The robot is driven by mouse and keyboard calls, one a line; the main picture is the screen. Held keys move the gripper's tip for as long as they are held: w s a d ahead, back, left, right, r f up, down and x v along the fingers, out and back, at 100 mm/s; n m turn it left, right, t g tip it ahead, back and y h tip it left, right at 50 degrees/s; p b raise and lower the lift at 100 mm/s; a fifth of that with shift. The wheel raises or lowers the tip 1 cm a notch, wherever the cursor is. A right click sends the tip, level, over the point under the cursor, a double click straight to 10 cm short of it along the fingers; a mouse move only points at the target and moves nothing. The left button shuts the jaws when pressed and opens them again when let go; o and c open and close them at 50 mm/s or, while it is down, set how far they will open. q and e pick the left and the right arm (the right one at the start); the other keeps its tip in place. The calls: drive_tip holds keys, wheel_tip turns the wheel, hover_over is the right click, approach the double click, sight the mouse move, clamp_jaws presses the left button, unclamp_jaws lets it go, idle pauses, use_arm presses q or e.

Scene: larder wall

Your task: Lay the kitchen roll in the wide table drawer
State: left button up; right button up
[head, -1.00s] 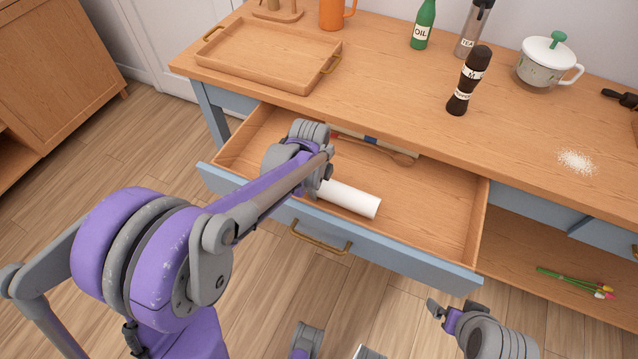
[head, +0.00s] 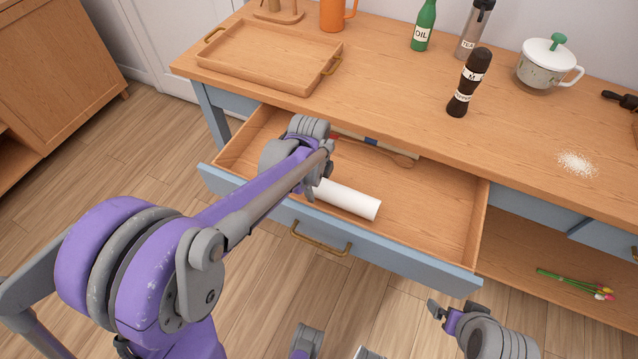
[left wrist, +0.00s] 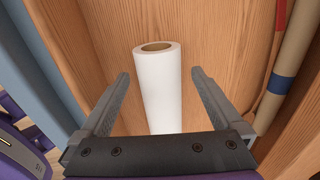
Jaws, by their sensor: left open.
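The white kitchen roll (head: 348,199) lies on its side on the floor of the open wide drawer (head: 432,213), near the front panel. In the left wrist view the roll (left wrist: 158,90) shows its brown core end. My left gripper (left wrist: 160,76) is open, with one finger on each side of the roll and visible gaps to it.
A wooden spoon (head: 402,160) and a long pale item with a blue band (head: 371,141) lie at the drawer's back. The tabletop holds a tray (head: 250,75), a dark mill (head: 468,85), an oil bottle (head: 423,28) and a lidded pot (head: 543,66). The drawer's right part is clear.

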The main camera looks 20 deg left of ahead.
use_arm(q)
wheel_tip(320, 180, up, 10)
drive_tip(key=s+p, duration=0.1)
drive_tip(key=s, duration=0.1)
drive_tip(key=s+n, duration=0.2)
drive_tip(key=s+d+n+t, duration=0.1)
drive_tip(key=s+n, duration=0.5)
drive_tip(key=shift+s+d+f, duration=0.25)
drive_tip(key=shift+f, duration=0.05)
drive_tip(key=s+d+f+n+t, duration=0.1)
drive_tip(key=s+f+n, duration=0.3)
drive_tip(key=s+n, duration=0.5)
drive_tip(key=shift+s+f+n+t, duration=0.15)
drive_tip(key=shift+s+n+t, duration=0.3)
drive_tip(key=shift+n, duration=0.45)
drive_tip(key=shift+w, duration=0.15)
